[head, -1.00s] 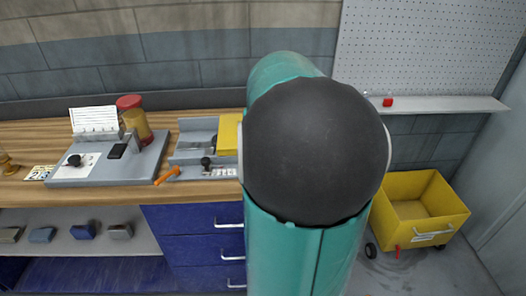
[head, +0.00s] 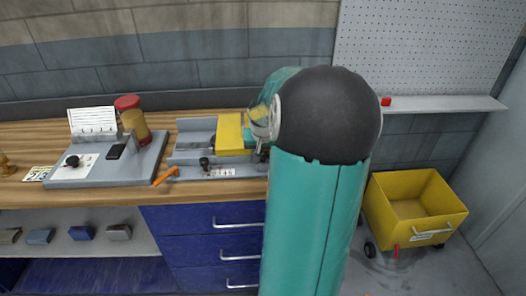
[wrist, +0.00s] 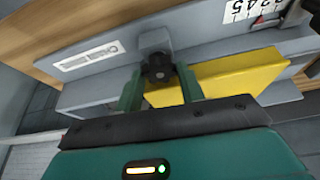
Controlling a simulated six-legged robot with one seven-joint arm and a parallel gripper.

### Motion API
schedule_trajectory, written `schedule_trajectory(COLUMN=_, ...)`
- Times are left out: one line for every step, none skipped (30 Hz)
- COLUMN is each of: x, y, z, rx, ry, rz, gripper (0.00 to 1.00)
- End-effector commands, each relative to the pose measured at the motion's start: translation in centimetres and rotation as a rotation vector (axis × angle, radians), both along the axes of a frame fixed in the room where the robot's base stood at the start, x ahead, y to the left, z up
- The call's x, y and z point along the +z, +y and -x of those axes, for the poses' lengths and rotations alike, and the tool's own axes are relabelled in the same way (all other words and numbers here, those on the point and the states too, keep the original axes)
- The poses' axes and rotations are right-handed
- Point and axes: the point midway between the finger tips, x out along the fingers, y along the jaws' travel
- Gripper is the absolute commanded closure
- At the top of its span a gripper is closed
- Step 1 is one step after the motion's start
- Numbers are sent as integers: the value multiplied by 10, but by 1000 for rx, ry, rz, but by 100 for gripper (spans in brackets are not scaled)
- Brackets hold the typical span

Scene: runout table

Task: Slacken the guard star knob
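A black knob (wrist: 158,70), seemingly the guard star knob, sits on a grey bracket beside the yellow guard (wrist: 225,78) in the wrist view. My gripper (wrist: 160,88) has its two green fingers apart, one on each side of the knob. A gap seems to show between the fingers and the knob, and I see no clear contact. In the head view the yellow guard (head: 231,134) stands on the grey runout fixture (head: 192,150). My arm hides most of my gripper and the fixture's right end there.
A small black knob (head: 204,163) and an orange-handled tool (head: 166,176) are at the fixture's front. A grey station (head: 100,172) with a red-lidded jar (head: 133,120) stands left. A yellow cart (head: 415,205) is on the floor at right. A numbered scale (wrist: 252,10) shows in the wrist view.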

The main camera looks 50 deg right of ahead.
Motion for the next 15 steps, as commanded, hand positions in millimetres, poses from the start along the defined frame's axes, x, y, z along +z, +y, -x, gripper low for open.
schedule_trajectory(x=0, y=0, z=0, rx=0, ry=0, rz=0, gripper=77)
schedule_trajectory(x=0, y=0, z=0, rx=0, ry=0, rz=0, gripper=83)
schedule_trajectory(x=0, y=0, z=0, rx=0, ry=0, rz=0, gripper=84)
schedule_trajectory(x=0, y=0, z=0, rx=0, ry=0, rz=0, gripper=84)
schedule_trajectory(x=0, y=0, z=0, rx=1, ry=0, rz=0, gripper=84)
schedule_trajectory(x=0, y=0, z=0, rx=3, ry=0, rz=0, gripper=84)
schedule_trajectory(x=0, y=0, z=0, rx=9, ry=0, rz=0, gripper=84)
schedule_trajectory(x=0, y=0, z=0, rx=14, ry=1, rz=-1, gripper=84)
schedule_trajectory(x=0, y=0, z=1, rx=24, ry=0, rz=-1, gripper=84)
schedule_trajectory(x=0, y=0, z=1, rx=35, ry=1, rz=-2, gripper=84)
schedule_trajectory(x=0, y=-1, z=1, rx=49, ry=1, rz=-2, gripper=84)
schedule_trajectory(x=0, y=-1, z=1, rx=69, ry=1, rz=-2, gripper=84)
schedule_trajectory(x=0, y=-1, z=1, rx=86, ry=1, rz=-2, gripper=84)
schedule_trajectory(x=0, y=-1, z=1, rx=103, ry=1, rz=-2, gripper=84)
schedule_trajectory(x=0, y=-1, z=2, rx=128, ry=0, rz=-2, gripper=84)
